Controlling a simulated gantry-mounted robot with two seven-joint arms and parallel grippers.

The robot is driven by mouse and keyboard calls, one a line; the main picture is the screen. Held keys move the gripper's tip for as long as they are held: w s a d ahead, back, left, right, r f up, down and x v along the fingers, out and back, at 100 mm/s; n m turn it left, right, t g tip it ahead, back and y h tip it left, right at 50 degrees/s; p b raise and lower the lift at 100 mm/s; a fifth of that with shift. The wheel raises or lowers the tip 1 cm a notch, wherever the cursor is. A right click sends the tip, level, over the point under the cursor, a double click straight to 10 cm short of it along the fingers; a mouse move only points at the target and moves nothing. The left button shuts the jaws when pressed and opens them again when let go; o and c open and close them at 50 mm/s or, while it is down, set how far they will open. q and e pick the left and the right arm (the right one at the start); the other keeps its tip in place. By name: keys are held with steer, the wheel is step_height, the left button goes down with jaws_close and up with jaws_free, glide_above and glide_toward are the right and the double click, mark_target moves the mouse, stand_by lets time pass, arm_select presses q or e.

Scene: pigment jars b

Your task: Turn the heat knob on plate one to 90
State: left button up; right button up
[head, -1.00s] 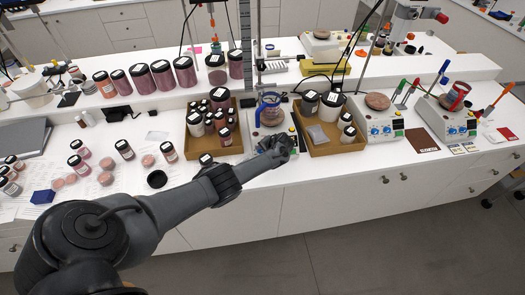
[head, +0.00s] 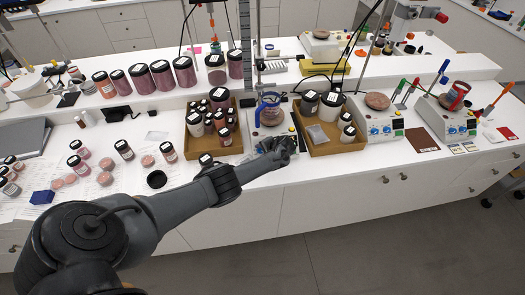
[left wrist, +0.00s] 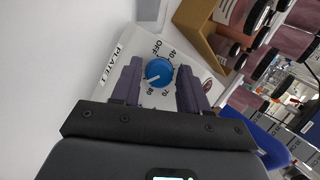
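Plate one (head: 256,131) is a white hot plate with a glass vessel (head: 270,110) on it, between two cardboard trays in the head view. My left gripper (head: 283,147) is at its front and hides most of its panel. In the left wrist view the panel is marked PLATE 1 and has a blue knob (left wrist: 158,71). The knob's white pointer line aims to the lower left, near the 80 mark; any mark beyond it is hidden by a finger. My left gripper (left wrist: 158,86) is open, its fingers on either side of the knob with gaps showing. My right gripper is not in view.
A cardboard tray of jars (head: 225,150) stands left of plate one, and another tray (head: 335,149) stands right of it. Two more hot plates (head: 383,130) (head: 449,124) are farther right. Loose jars stand on the left. The bench's front edge is close below my gripper.

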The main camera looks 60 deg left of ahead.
arm_select(q)
steer(key=shift+o, duration=0.9)
steer(key=shift+d+r+p, duration=0.3)
steer(key=shift+r+p, duration=0.15)
steer(key=shift+r, duration=0.05)
steer(key=p+v, duration=0.3)
steer(key=v, duration=0.6)
steer(key=shift+d+r, duration=0.25)
